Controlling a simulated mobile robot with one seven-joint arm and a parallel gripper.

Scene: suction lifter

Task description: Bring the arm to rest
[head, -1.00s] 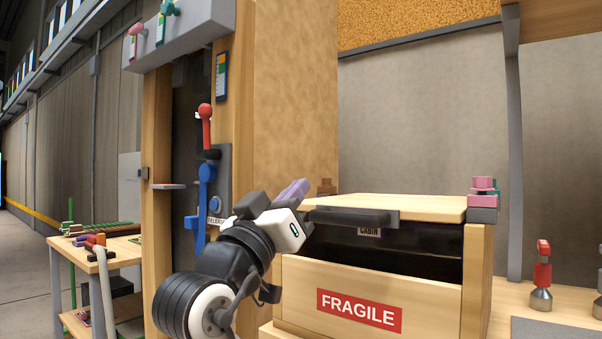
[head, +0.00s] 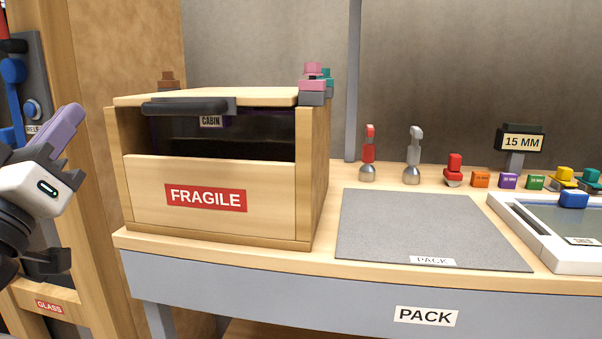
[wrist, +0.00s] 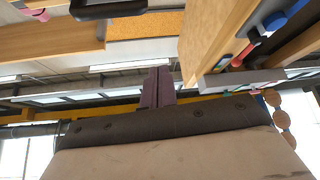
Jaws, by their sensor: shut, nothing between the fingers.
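My gripper (head: 66,132) is at the left edge of the head view, its purple fingers together and pointing up and to the right. It is empty. In the wrist view its closed purple fingers (wrist: 157,88) point up between wooden structures, with nothing between them. The gripper appears left of the wooden crate (head: 220,230) with a red FRAGILE label, apart from it in the picture. The rest of my arm is mostly cut off by the frame's left edge.
The crate stands on the PACK bench (head: 330,275). A grey mat (head: 425,228) lies right of it, with a white tray (head: 510,218) further right. Suction cups and small coloured blocks line the back. A wooden post (head: 140,45) and blue lever (head: 12,72) stand left.

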